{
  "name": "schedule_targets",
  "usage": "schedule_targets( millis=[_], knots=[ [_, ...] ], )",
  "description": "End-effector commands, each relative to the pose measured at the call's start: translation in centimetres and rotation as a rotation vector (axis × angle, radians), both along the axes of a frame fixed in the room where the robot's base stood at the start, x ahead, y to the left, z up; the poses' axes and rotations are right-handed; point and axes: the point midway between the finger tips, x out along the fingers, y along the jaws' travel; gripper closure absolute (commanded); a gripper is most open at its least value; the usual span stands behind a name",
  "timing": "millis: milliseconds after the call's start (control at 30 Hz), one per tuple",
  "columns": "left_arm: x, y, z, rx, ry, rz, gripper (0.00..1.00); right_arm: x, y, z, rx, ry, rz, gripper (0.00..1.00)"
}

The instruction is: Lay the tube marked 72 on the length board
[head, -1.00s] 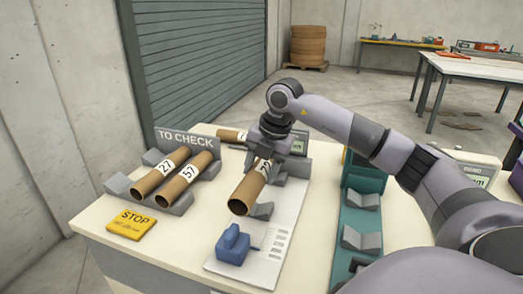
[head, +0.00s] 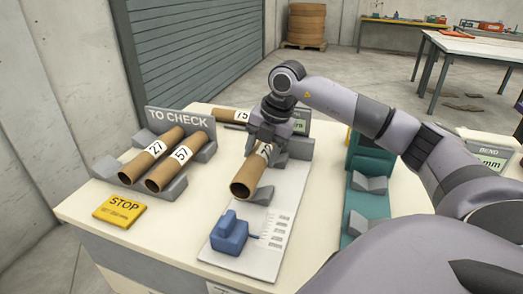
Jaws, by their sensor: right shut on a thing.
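The brown cardboard tube (head: 247,180) is at the white length board (head: 285,222), over its grey cradles (head: 262,195). Its white label is partly covered by my gripper, so I cannot read the full number. My right gripper (head: 266,140) comes down from above and is shut on the tube near its label. The tube's open end points towards the front, behind a blue block (head: 229,233) on the board. I cannot tell whether the tube rests fully in the cradles. My left gripper is not in view.
Tubes 27 (head: 140,164) and 57 (head: 168,172) lie in the TO CHECK rack (head: 178,119) at left. Another labelled tube (head: 228,114) lies behind. A teal stand with grey cradles (head: 357,222) stands at right.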

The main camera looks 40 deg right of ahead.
Motion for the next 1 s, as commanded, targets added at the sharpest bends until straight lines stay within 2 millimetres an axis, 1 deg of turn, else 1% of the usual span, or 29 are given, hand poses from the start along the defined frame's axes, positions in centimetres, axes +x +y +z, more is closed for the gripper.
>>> schedule_targets(
  millis=[33, 100, 300, 400, 500, 767, 800, 867, 900, 1000],
  knots=[
    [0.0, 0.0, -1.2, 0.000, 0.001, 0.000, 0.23, 0.0, 0.0, -1.3, 0.000, 0.000, 0.000, 0.80],
    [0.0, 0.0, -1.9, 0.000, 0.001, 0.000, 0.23, 0.0, 0.0, -2.1, 0.000, 0.000, 0.000, 0.80],
    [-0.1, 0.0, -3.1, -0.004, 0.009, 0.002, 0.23, 0.0, 0.0, -4.2, 0.000, 0.000, 0.000, 0.80],
    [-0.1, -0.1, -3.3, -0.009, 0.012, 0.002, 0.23, 0.0, 0.0, -4.9, 0.000, 0.000, 0.000, 0.80],
    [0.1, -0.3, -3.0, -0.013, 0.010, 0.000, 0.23, 0.0, 0.0, -5.2, 0.000, 0.000, 0.000, 0.80],
    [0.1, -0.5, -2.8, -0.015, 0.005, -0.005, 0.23, -0.1, 0.0, -5.5, -0.001, 0.005, 0.001, 0.80],
    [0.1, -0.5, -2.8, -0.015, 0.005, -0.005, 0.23, -0.1, 0.1, -5.6, 0.000, 0.007, 0.001, 0.42],
    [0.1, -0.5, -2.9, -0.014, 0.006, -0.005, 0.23, -0.1, 0.1, -5.6, -0.001, 0.007, 0.002, 0.22],
    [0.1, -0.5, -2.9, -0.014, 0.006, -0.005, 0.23, -0.1, 0.1, -5.7, -0.001, 0.011, 0.002, 0.18],
    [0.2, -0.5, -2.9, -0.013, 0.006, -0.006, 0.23, -0.2, 0.0, -5.7, -0.002, 0.015, 0.001, 0.18]
  ],
)
